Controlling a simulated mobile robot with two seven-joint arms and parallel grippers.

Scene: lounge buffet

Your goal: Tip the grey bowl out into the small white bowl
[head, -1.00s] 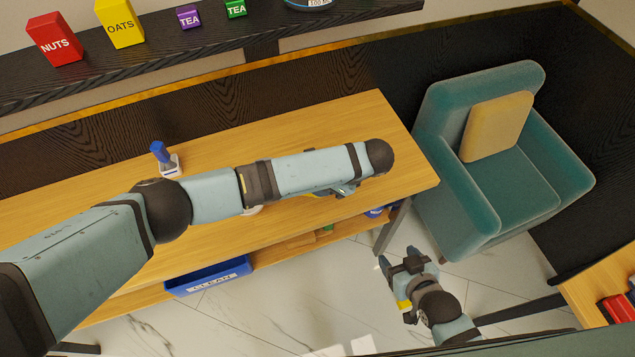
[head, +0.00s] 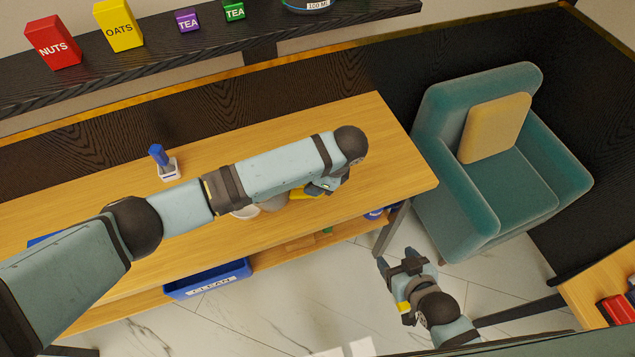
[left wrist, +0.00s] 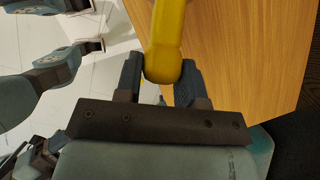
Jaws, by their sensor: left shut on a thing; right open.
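My left arm reaches across the wooden table, and its gripper (head: 318,188) is partly hidden under the arm. In the left wrist view the left gripper (left wrist: 160,82) is shut on a yellow rounded handle (left wrist: 168,40). In the head view the yellow handle (head: 303,194) lies beside the grey bowl (head: 273,203) and seems joined to it. The arm covers most of the grey bowl; its contents are hidden. The small white bowl (head: 244,212) shows as a sliver just left of the grey bowl. My right gripper (head: 396,262) is open and empty above the floor.
A blue-handled object (head: 160,160) stands on the table (head: 330,130) behind my left arm. A blue bin marked CLEAN (head: 208,279) is on the lower shelf. A teal armchair (head: 510,175) stands to the right. The table's right end is clear.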

